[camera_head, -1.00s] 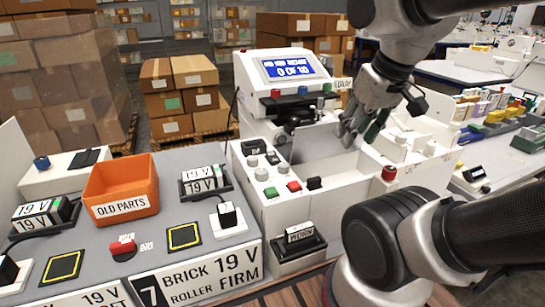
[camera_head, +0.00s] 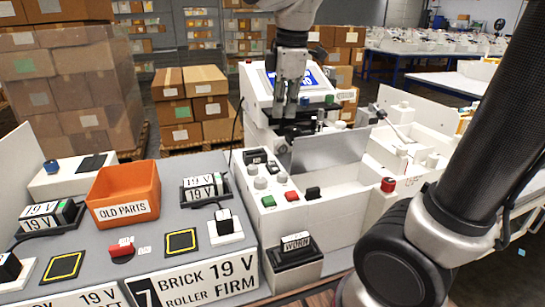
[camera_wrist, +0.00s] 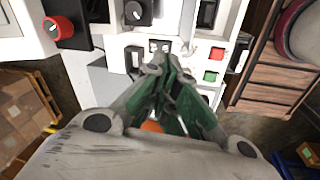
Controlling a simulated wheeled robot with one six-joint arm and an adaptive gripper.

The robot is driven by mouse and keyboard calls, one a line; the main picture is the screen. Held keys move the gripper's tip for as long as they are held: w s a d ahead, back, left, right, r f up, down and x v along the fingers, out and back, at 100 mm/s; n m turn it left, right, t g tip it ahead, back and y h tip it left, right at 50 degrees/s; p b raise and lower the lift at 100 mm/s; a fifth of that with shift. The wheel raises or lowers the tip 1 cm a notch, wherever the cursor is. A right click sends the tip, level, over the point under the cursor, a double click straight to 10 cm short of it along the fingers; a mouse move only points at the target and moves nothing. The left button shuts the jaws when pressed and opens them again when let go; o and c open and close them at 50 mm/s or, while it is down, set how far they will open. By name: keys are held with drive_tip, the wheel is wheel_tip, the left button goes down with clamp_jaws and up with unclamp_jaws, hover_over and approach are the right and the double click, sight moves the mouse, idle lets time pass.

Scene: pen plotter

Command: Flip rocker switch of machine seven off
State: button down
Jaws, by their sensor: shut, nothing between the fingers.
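Machine seven is a white machine (camera_head: 345,215) behind a plate reading 7, BRICK 19 V, ROLLER FIRM (camera_head: 200,283). My gripper (camera_head: 291,112) points down in front of the display, above the panel's back part, apart from the buttons. In the wrist view its green fingers (camera_wrist: 166,62) are together and empty. Red (camera_wrist: 217,53) and green (camera_wrist: 210,76) buttons show right of them.
A blue-lit display (camera_head: 318,76) stands behind my gripper, partly hidden. An orange OLD PARTS bin (camera_head: 124,190) and labelled 19 V bricks (camera_head: 205,186) sit on the grey bench at left. A red mushroom-like button (camera_head: 388,185) stands on the machine's right side. Stacked cartons (camera_head: 190,107) fill the back.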

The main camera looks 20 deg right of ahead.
sight(273, 166)
drive_tip(key=w+a+n, duration=0.1)
drive_tip(key=a+n, duration=0.1)
drive_tip(key=a, duration=0.1)
drive_tip(key=shift+w+f+n, duration=0.1)
drive_tip(key=shift+w+n, duration=0.2)
drive_tip(key=shift+w, duration=0.1)
drive_tip(key=f, duration=0.4)
drive_tip(key=w+f, duration=0.1)
drive_tip(key=f, duration=0.4)
drive_tip(key=w+f, duration=0.1)
drive_tip(key=f, duration=0.4)
drive_tip(key=shift+w, duration=0.1)
